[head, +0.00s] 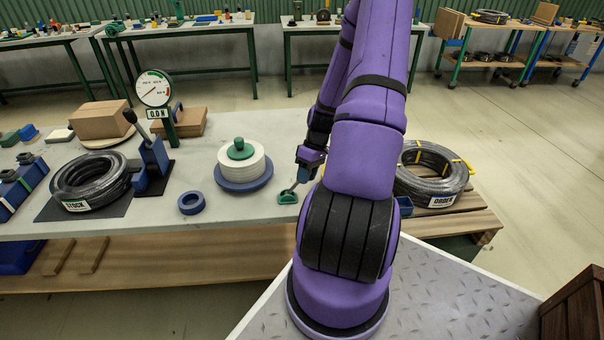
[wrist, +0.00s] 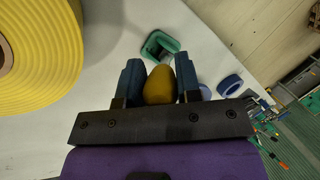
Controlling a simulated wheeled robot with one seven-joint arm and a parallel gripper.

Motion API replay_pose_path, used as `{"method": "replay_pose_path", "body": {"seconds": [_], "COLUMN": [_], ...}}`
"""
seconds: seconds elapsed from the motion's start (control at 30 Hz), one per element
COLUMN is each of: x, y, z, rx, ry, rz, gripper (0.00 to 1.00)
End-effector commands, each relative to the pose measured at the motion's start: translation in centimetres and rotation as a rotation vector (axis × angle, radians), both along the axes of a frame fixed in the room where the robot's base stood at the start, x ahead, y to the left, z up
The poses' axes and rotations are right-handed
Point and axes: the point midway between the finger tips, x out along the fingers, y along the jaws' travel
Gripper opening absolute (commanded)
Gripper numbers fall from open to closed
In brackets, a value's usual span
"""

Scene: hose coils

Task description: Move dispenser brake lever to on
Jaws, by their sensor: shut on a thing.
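My gripper (wrist: 161,88) has its two blue fingers shut on a rounded yellow knob (wrist: 160,86). A large yellow roll (wrist: 38,55), seemingly the dispenser's, fills the left of the wrist view, apart from my fingers. In the head view my gripper (head: 304,172) is low over the table's right part, and my purple arm hides what lies behind it. The knob and yellow roll do not show there.
A green piece (head: 288,197) lies close by my gripper. A blue ring (head: 191,203), a white spool (head: 241,168), a blue stand with a black-knobbed lever (head: 152,155), the STOCK coil (head: 88,180) and a gauge (head: 154,88) stand left. The ORDER coil (head: 430,170) is right.

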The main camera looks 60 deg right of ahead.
Motion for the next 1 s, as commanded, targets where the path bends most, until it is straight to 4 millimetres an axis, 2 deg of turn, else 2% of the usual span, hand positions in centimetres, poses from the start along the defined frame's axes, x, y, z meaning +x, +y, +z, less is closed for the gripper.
{"method": "replay_pose_path", "body": {"seconds": [0.37, 1.0], "x": [-1.1, -1.7], "y": [-1.0, -1.5], "z": [-1.3, -2.3], "rx": [0.120, 0.113], "ry": [-0.140, -0.132], "rz": [-0.004, -0.001], "gripper": [0.00, 0.00]}}
